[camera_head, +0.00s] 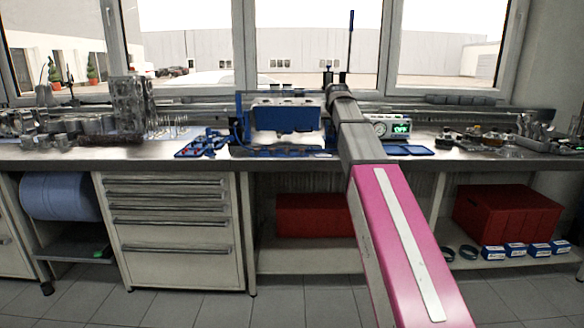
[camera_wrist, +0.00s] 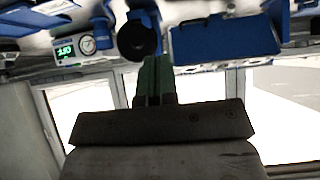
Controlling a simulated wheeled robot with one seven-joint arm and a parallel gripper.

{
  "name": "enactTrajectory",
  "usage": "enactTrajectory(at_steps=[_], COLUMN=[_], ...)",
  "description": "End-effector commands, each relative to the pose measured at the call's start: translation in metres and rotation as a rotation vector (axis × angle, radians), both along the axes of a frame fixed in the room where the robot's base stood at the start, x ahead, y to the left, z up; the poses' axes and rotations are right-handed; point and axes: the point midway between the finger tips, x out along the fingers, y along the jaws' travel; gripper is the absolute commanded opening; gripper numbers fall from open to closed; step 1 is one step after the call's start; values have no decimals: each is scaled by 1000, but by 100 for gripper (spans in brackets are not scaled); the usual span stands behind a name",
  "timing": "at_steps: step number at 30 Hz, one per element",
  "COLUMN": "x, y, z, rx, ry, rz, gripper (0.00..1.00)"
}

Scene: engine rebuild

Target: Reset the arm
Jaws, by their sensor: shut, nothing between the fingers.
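My arm (camera_head: 400,240) reaches up from the lower right of the head view, over the workbench. Its far end, with my gripper (camera_head: 328,78), is in front of the window and just right of a blue engine-block fixture (camera_head: 285,118). In the wrist view my gripper (camera_wrist: 154,75) shows as two dark green fingers pressed together, with nothing between them. That view looks upside down, with the bench things along its top. A blue block (camera_wrist: 225,38) shows right of the fingers and a round black part (camera_wrist: 138,36) lies behind their tips.
The metal workbench (camera_head: 130,156) carries an upright metal block (camera_head: 133,103), a blue tray (camera_head: 203,144), a gauge with a green display (camera_head: 401,127) and several small parts at right. Red boxes (camera_head: 507,215) sit on the shelf below. The floor (camera_head: 180,307) in front looks clear.

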Motion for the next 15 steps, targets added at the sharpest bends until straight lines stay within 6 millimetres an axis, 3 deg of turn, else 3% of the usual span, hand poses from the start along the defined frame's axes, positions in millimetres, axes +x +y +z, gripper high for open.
enactTrajectory(at_steps=[8,15], x=[-9,-25], y=[-2,-6], z=[-40,-93], rx=[-1,-3], ry=[47,114], rz=[0,-1], gripper=[0,0])
